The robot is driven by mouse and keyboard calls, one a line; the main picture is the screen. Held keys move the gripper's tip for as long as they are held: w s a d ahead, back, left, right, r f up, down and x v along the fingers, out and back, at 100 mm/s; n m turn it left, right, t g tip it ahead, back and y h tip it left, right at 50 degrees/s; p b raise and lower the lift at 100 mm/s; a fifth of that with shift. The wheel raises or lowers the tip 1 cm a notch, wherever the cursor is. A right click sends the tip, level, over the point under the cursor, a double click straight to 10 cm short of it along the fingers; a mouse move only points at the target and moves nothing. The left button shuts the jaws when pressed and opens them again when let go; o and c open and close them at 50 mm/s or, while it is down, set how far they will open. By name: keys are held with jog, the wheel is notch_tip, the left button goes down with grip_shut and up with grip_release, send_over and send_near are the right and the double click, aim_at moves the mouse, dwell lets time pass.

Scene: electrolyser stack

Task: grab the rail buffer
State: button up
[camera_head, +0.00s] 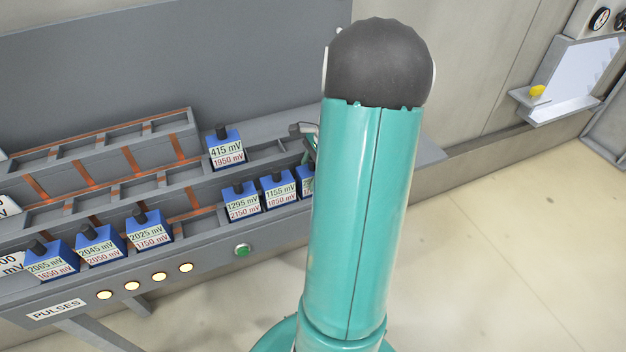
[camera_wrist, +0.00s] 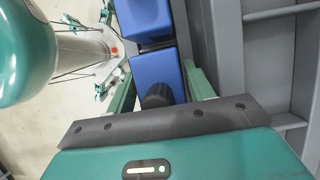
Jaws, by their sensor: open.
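I cannot tell which part is the rail buffer; none is marked so. In the wrist view my gripper (camera_wrist: 158,68) is open, its green fingers on either side of a blue block (camera_wrist: 170,68) with a black knob (camera_wrist: 157,95). A gap shows beside the left finger; contact is unclear. A second blue block (camera_wrist: 145,16) sits just beyond it. In the head view my arm covers most of the gripper and part of the rightmost front-row blue block (camera_head: 304,184), whose label is cut off.
Several labelled blue blocks (camera_head: 147,226) stand in the grey stepped rack (camera_head: 215,228). A green button (camera_head: 243,250) and round lamps (camera_head: 159,276) line its front. A yellow knob (camera_head: 537,91) stands on a shelf at far right. Open floor (camera_head: 500,230) lies right.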

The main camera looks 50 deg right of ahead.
jog(key=c, duration=1)
jog(key=shift+r, duration=0.1)
